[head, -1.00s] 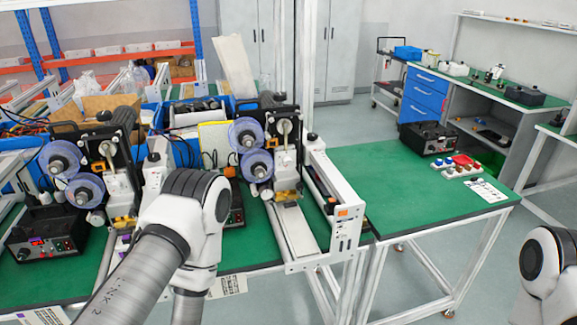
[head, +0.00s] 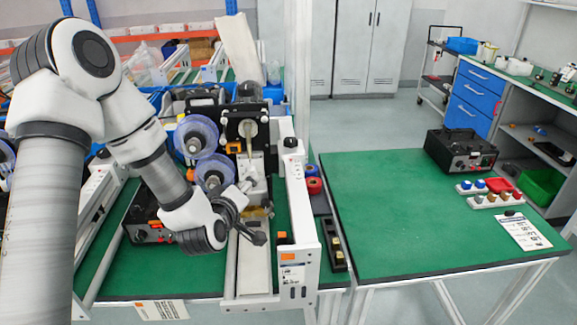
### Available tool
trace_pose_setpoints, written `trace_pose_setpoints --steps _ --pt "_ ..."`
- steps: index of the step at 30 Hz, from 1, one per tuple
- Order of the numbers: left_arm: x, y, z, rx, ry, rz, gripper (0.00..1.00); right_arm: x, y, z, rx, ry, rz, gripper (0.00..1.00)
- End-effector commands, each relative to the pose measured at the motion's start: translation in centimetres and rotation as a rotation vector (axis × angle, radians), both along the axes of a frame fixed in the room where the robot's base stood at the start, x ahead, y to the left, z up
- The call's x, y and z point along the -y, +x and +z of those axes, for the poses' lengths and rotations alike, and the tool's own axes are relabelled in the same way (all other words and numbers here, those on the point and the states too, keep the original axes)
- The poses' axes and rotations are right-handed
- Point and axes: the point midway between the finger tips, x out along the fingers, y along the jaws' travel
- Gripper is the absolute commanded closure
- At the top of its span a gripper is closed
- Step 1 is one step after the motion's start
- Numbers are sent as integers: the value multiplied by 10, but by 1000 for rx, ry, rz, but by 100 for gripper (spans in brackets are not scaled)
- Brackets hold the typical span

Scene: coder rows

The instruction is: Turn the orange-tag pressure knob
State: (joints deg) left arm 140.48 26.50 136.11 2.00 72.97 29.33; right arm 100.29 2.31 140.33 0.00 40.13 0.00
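A coder machine (head: 240,130) with two blue-purple reels stands on the green bench. A white unit runs along its right side and has a small black knob (head: 290,143) on top. An orange tag (head: 296,257) sits on the front plate of this white unit. My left gripper (head: 255,222) is low in front of the machine, beside the white unit and left of the orange tag. Its dark fingers are small and partly overlap the machine, so their opening is unclear. I cannot tell which knob is the pressure knob. My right gripper is not in view.
A black control box (head: 461,151) and trays of coloured knobs (head: 485,187) stand on the right green table (head: 400,215), with a printed card (head: 523,232). The middle of that table is clear. Red and blue rolls (head: 312,177) lie right of the white unit.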

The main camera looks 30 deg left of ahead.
Motion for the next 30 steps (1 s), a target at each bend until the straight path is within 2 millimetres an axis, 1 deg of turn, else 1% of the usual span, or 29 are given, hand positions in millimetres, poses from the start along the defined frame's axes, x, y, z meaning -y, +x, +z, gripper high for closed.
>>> trace_pose_setpoints --steps 1,3,5,12,15,18,23,24,26,27,28,29,30 --pt "-3 3 5 20 -9 11 43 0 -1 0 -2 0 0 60" --pt "-5 8 7 26 -10 13 43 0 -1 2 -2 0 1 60" --pt "-7 16 5 24 -9 13 43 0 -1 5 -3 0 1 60" --pt "-17 59 -8 20 -6 10 43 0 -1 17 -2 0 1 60" --pt "-20 70 -12 20 -7 10 43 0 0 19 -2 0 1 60" --pt "-21 74 -14 18 -8 9 43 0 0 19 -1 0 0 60" --pt "-21 74 -15 18 -8 9 43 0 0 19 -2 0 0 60" --pt "-21 74 -15 18 -8 9 50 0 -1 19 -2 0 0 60" --pt "-21 74 -15 18 -8 9 72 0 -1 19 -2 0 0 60" --pt "-21 74 -15 18 -8 9 86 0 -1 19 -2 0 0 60" --pt "-21 74 -15 18 -8 9 96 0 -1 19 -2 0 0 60" --pt "-21 74 -15 18 -8 9 100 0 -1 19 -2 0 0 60" --pt "-21 74 -15 18 -8 9 100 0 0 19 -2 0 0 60"
